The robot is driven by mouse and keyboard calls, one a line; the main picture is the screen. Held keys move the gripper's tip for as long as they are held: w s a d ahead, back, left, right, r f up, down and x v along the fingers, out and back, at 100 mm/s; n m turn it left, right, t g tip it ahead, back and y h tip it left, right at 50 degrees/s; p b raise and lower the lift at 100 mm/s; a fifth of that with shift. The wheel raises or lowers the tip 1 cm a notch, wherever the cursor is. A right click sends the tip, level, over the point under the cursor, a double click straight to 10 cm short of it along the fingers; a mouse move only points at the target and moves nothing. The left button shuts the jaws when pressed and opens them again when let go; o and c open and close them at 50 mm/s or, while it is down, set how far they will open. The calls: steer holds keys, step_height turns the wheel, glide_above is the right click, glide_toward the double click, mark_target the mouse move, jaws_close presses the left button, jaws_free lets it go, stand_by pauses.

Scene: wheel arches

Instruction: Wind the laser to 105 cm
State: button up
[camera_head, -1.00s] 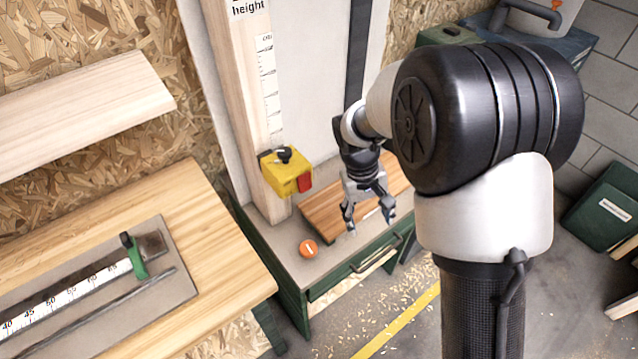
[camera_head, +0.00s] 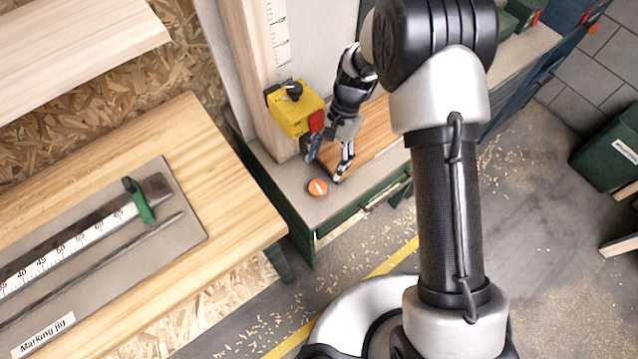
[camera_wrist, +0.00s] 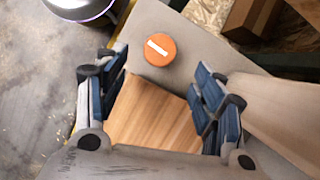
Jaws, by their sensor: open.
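The laser appears to be the yellow box (camera_head: 296,108) with a black knob (camera_head: 291,91) and a red part (camera_head: 317,121) on its right. It sits low on a wooden post (camera_head: 262,40) with a white height scale (camera_head: 280,30); its reading is too small to tell. My gripper (camera_head: 328,162) is open and points down, just right of and below the box. An orange disc (camera_head: 317,187) with a white bar lies on the bench top near my fingertips. In the wrist view the disc (camera_wrist: 160,49) shows beyond my open fingers (camera_wrist: 160,85), which look empty.
A wooden board (camera_head: 372,128) lies on the bench behind my gripper. A wooden table (camera_head: 235,215) at left holds a marking jig (camera_head: 190,225) with a ruler and green clamp (camera_head: 141,205). A wooden shelf (camera_head: 75,45) is above it. A green box (camera_head: 612,155) stands at right.

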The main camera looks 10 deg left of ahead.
mark_target(318, 187)
steer(key=b+x, duration=0.2)
steer(key=x, duration=0.6)
steer(key=shift+f, duration=0.25)
steer(key=shift+c, duration=0.6)
steer(key=c, duration=0.9)
steer(key=shift+s+d+r+m+y+p, duration=0.1)
steer(key=shift+m+y+p, duration=0.15)
steer(key=shift+m, duration=0.35)
steer(key=shift+s+m+y+p, duration=0.1)
steer(key=shift+m+y+p, duration=0.1)
steer(key=shift+m, duration=0.4)
steer(key=shift+c, duration=0.3)
steer(key=shift+m+t+y, duration=0.25)
steer(key=shift+m+t, duration=0.35)
steer(key=shift+m, duration=0.6)
